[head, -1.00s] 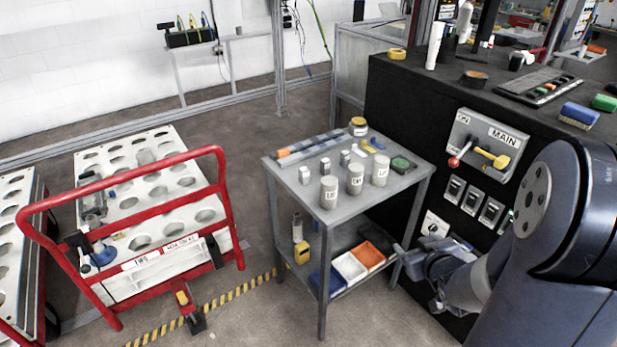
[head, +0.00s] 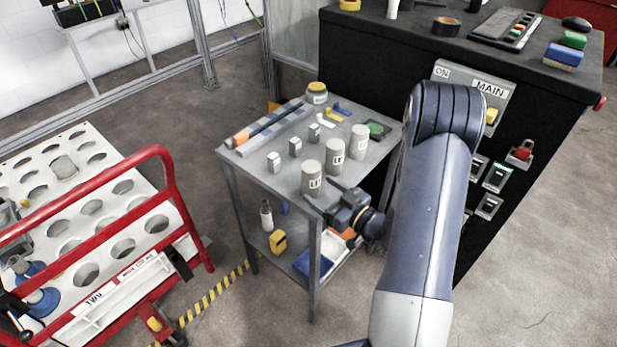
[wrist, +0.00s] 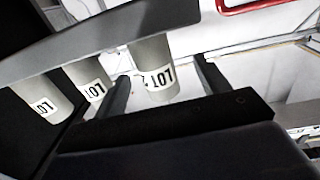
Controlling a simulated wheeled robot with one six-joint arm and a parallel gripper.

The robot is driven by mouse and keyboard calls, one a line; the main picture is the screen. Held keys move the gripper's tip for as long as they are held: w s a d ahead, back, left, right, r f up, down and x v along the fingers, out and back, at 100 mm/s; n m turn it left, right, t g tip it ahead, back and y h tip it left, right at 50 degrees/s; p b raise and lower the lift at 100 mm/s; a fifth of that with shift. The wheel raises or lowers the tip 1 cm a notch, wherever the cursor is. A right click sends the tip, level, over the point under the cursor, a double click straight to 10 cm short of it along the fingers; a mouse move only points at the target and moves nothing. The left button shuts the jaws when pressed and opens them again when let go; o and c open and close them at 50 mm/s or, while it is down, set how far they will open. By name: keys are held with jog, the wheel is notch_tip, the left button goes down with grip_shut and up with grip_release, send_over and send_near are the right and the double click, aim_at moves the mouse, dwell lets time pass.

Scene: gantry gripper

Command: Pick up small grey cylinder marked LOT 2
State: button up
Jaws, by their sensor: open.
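Three small grey cylinders with white labels stand upright on the grey table: a near one (head: 311,178), a middle one (head: 336,154) and a far one (head: 360,141). Their numbers are not readable, so I cannot tell which is LOT 2. My gripper (head: 327,194) is open and empty at the table's front edge, close to the near cylinder. In the wrist view the labels are upside down and read LOT. One cylinder (wrist: 155,62) shows between my gripper's fingers (wrist: 163,80), apart from both. The other two cylinders (wrist: 90,78) (wrist: 43,98) are to its left.
The table (head: 240,160) also holds small metal blocks (head: 295,147), a yellow-lidded jar (head: 317,92) and a green-and-black item (head: 377,129). A black cabinet (head: 350,60) stands behind, and a red-railed cart (head: 185,215) at left.

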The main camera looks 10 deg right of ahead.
aim_at(306, 175)
jog(key=shift+x, duration=0.85)
jog(key=shift+d+r+p+x, duration=0.15)
jog(key=shift+p+x, duration=0.2)
jog(key=shift+x, duration=0.55)
jog(key=shift+d+r+p+x, duration=0.1)
jog(key=shift+p+x, duration=0.2)
jog(key=shift+x, duration=0.6)
jog(key=shift+d+r+p+x, duration=0.15)
jog(key=shift+p+x, duration=0.2)
jog(key=shift+x, duration=0.5)
jog(key=shift+w+a, duration=0.1)
jog(key=shift+w, duration=0.1)
jog(key=shift+c, duration=0.2)
jog(key=c, duration=1.3)
